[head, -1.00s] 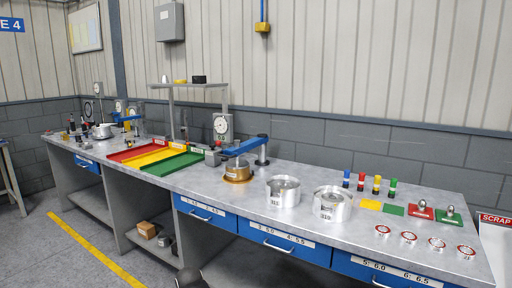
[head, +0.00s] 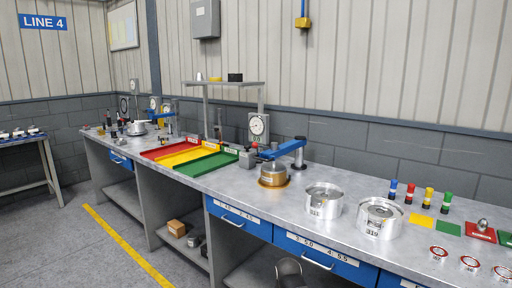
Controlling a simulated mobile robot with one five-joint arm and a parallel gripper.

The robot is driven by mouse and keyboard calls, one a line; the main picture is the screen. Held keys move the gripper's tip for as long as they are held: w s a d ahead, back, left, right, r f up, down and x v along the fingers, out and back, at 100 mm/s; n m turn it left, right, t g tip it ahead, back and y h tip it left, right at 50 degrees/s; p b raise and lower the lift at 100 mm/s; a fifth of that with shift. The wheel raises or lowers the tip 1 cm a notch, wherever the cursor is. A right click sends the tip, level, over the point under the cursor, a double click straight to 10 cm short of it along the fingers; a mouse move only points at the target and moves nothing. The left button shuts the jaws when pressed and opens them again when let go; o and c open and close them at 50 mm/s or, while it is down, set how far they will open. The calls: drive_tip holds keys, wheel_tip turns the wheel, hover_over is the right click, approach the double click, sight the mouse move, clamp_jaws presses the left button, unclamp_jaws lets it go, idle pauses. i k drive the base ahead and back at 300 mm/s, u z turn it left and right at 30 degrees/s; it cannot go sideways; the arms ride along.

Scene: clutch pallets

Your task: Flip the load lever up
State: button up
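A blue arm (head: 283,149) reaches out level from a dark post (head: 299,157) on the bench, over a brass-coloured round fixture (head: 273,175) with a grey top. It looks like the load lever and lies about horizontal. A dial gauge (head: 258,126) stands just behind it. A similar smaller setup with a blue arm (head: 163,116) and a dial shows at the bench's far left end, too small to tell its lever apart. A dark rounded part at the bottom edge may be mine. No gripper fingers can be made out.
The long grey bench holds red, yellow and green trays (head: 207,163), two silver round housings (head: 323,200), coloured pegs (head: 409,193) and round red-rimmed discs (head: 469,263). Blue drawers (head: 240,219) line its front. The floor (head: 75,262) at left is open, with a yellow line.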

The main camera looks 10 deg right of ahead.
sight(254, 145)
drive_tip(key=i, duration=0.85)
